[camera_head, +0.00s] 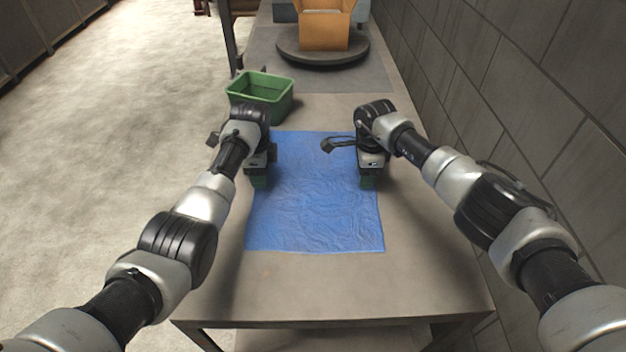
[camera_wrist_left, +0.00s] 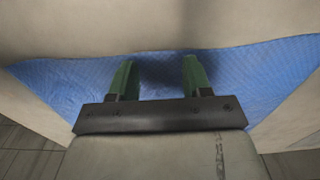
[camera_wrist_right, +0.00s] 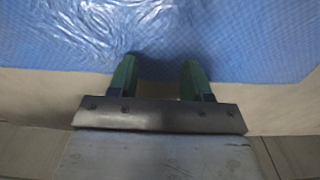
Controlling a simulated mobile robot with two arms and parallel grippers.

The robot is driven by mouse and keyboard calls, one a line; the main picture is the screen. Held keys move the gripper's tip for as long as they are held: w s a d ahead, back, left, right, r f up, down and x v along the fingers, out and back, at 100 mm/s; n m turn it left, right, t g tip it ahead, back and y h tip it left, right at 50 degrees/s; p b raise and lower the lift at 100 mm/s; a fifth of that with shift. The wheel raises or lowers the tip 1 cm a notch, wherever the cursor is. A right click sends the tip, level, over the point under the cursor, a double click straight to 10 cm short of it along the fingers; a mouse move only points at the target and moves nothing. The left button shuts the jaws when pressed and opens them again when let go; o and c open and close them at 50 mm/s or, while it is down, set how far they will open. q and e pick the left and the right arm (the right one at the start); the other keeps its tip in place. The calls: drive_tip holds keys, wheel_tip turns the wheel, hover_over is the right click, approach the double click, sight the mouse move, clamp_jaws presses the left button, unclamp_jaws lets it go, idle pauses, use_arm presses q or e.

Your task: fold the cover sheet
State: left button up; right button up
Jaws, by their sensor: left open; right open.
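The blue cover sheet (camera_head: 315,215) lies flat and a little wrinkled on the table, with its near edge short of the table's front. My left gripper (camera_head: 259,184) is over the sheet's left edge, open and empty; its green fingers (camera_wrist_left: 160,75) stand apart above the blue sheet (camera_wrist_left: 75,82) in the left wrist view. My right gripper (camera_head: 367,184) is over the sheet's right edge, open and empty; its fingers (camera_wrist_right: 160,75) stand apart above the sheet (camera_wrist_right: 245,40) near its edge in the right wrist view. Whether the fingertips touch the sheet I cannot tell.
A green bin (camera_head: 262,92) stands on the table beyond my left gripper. An orange box (camera_head: 326,28) sits on a dark round turntable (camera_head: 322,52) at the far end. A tiled wall (camera_head: 520,90) runs along the right. The table's near part (camera_head: 330,285) is bare.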

use_arm(q)
drive_tip(key=shift+f, duration=0.25)
use_arm(e)
drive_tip(key=shift+f, duration=0.25)
use_arm(q)
drive_tip(key=shift+f, duration=0.1)
drive_tip(key=shift+c, duration=0.2)
use_arm(e)
drive_tip(key=shift+f, duration=0.1)
drive_tip(key=shift+c, duration=0.2)
use_arm(q)
clamp_jaws()
use_arm(e)
clamp_jaws()
